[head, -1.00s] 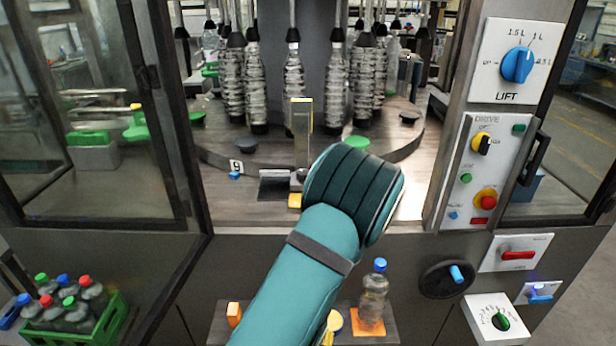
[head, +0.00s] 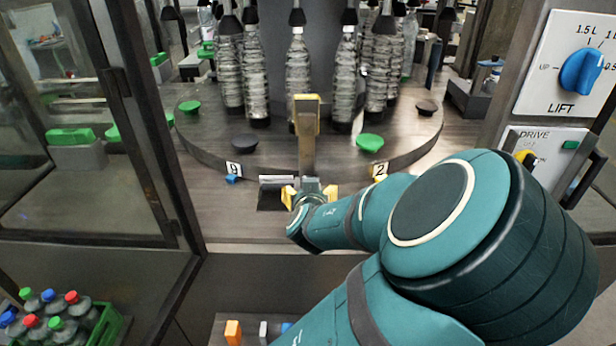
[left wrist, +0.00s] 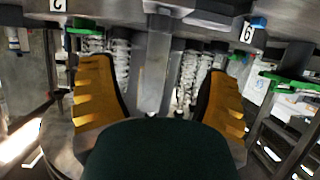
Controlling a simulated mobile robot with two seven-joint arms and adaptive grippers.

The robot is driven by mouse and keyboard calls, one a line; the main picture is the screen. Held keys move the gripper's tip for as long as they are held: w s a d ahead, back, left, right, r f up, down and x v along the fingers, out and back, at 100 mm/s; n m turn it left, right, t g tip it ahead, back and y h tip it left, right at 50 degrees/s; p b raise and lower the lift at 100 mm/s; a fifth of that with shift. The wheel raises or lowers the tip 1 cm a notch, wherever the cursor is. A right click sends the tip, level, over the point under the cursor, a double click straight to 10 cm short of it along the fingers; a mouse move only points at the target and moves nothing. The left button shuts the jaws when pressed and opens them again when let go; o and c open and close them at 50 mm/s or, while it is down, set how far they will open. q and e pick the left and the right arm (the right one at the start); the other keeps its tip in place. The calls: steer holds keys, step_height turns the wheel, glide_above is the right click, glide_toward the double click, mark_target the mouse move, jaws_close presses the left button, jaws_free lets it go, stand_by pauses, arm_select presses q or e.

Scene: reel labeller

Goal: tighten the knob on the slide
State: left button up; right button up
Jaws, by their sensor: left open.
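The slide's upright post (head: 306,145) has a yellow-edged top and stands at the front of the machine bed. A dark slot with a pale plate (head: 276,186) lies beside its foot. My left gripper (head: 310,188) is at the foot of the post, its yellow fingers spread one to each side. In the left wrist view the open fingers (left wrist: 160,95) are wide apart, with the grey post (left wrist: 154,70) seen between them. I cannot make out the knob; the gripper covers the foot of the post in the head view. My right gripper is not in view.
A round turntable (head: 205,150) with ribbed bottles (head: 298,75) stands behind the post. Green and dark discs sit near its rim. A green crate of bottles (head: 108,325) is at lower left.

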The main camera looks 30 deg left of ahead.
arm_select(q)
steer(key=b+x, duration=0.1)
steer(key=x, duration=1.1)
steer(key=shift+w+a+f, duration=0.15)
steer(key=shift+w+f, duration=0.05)
steer(key=shift+f, duration=0.05)
steer(key=c, duration=1.2)
